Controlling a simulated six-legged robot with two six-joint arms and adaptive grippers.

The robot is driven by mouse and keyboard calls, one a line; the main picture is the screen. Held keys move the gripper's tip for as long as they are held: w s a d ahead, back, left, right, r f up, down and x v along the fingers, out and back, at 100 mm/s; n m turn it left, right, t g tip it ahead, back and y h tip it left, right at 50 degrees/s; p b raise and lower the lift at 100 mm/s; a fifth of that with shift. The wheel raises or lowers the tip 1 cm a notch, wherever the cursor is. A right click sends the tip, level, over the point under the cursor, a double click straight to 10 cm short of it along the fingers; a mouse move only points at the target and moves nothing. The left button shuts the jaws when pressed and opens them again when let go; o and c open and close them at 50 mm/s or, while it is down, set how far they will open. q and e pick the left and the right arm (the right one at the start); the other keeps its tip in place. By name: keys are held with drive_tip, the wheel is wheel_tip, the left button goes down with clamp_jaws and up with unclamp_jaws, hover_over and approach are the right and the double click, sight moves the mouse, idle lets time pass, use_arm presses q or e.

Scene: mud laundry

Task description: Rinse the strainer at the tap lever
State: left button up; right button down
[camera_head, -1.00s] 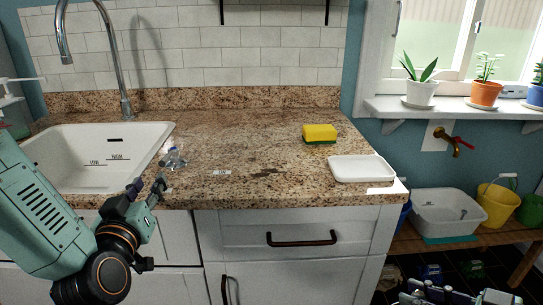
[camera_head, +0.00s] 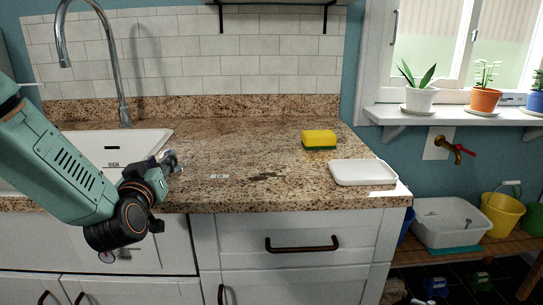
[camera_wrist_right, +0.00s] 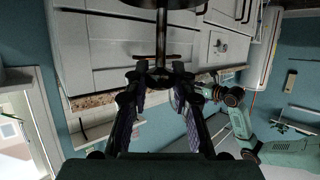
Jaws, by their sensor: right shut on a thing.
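The wall tap (camera_head: 450,146) with its red lever (camera_head: 467,151) is at the right in the head view, above a white basin (camera_head: 447,222). In the right wrist view my right gripper (camera_wrist_right: 158,80) is shut on a dark rod-like handle (camera_wrist_right: 161,40). The handle leads to a rounded grey part at the top edge, seemingly the strainer (camera_wrist_right: 170,15); most of it is cut off. My left gripper (camera_head: 172,161) is at the sink's right edge, by the counter. Its fingers are too small and overlapped to tell whether they are open.
A sink (camera_head: 112,148) with a tall faucet (camera_head: 110,55) is at the left. A yellow sponge (camera_head: 319,138) and a white tray (camera_head: 362,172) lie on the granite counter. Potted plants line the sill. A yellow bucket (camera_head: 501,216) stands beside the basin.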

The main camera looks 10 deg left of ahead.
use_arm(q)
drive_tip(key=shift+d+r, duration=0.15)
drive_tip(key=shift+d, duration=0.1)
drive_tip(key=shift+c, duration=0.3)
drive_tip(key=shift+a, duration=0.2)
drive_tip(key=c, duration=0.5)
drive_tip(key=shift+d, duration=0.1)
clamp_jaws()
